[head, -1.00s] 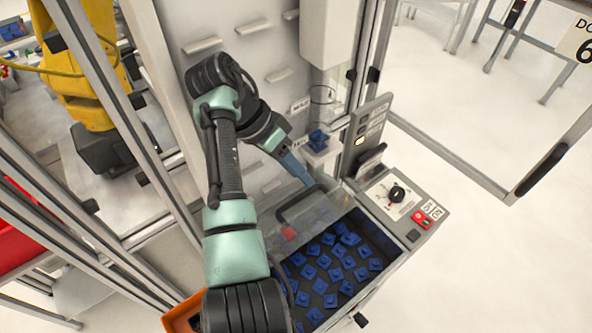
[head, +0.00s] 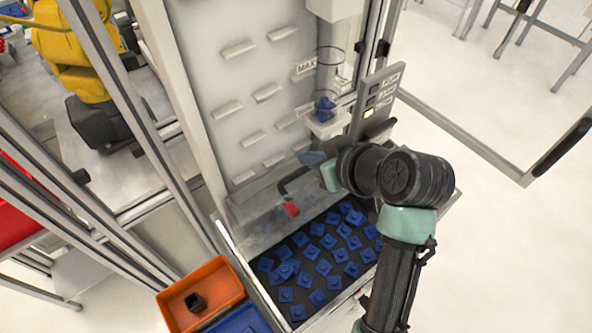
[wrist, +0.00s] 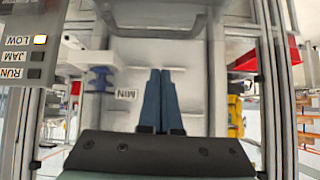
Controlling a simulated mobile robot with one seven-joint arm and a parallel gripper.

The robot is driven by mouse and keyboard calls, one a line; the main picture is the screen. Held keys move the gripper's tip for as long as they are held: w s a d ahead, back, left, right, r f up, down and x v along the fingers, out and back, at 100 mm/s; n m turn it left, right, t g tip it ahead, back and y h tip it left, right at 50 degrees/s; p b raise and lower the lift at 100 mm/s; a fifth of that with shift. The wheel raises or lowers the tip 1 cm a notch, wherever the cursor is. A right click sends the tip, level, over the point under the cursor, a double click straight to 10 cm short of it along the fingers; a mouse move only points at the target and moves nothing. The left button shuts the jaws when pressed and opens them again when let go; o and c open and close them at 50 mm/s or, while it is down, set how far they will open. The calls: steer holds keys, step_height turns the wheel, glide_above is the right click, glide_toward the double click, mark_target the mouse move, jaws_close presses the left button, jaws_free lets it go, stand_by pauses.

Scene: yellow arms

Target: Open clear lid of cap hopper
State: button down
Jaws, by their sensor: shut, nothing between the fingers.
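The cap hopper (head: 232,246) is a grey box with many blue caps (head: 320,255) lying in it. Its clear lid (head: 248,213) shows over the back left part, with a black handle (head: 288,183) and a red piece (head: 291,209) on it. I cannot tell how far the lid is tilted. My gripper (head: 311,158) has blue fingers, close to the far end of the handle; contact cannot be told. The wrist and forearm hide the hopper's right side. In the wrist view, the fingers (wrist: 162,76) are together with nothing between them.
A white back panel with ledges (head: 250,95) rises behind the hopper. The indicator post (head: 378,98) and the cap chute (head: 325,112) stand close behind my wrist. An orange bin (head: 205,272) and a blue bin (head: 238,322) sit at the front left. Frame posts stand at left.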

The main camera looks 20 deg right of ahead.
mark_target(311, 183)
steer(key=shift+s+a+r+n, duration=0.15)
steer(key=shift+a+r+n, duration=0.05)
steer(key=shift+a+n, duration=0.1)
steer(key=w+f+p, duration=0.1)
steer(key=f, duration=0.1)
steer(key=w+f+p, duration=0.2)
steer(key=w+a+f+p, duration=0.1)
steer(key=f, duration=0.1)
steer(key=shift+w+f, duration=0.2)
steer(key=shift+f, duration=0.1)
steer(key=shift+s+f, duration=0.15)
steer(key=shift+s, duration=0.15)
steer(key=shift+f, duration=0.1)
steer(key=shift+s+d+f+t+y+b, duration=0.15)
steer(key=shift+s+t+y+b, duration=0.15)
steer(key=shift+s+t+b, duration=0.4)
steer(key=shift+b+v, duration=0.3)
steer(key=shift+v, duration=0.75)
steer(key=shift+s+d+f, duration=0.1)
steer(key=shift+f, duration=0.15)
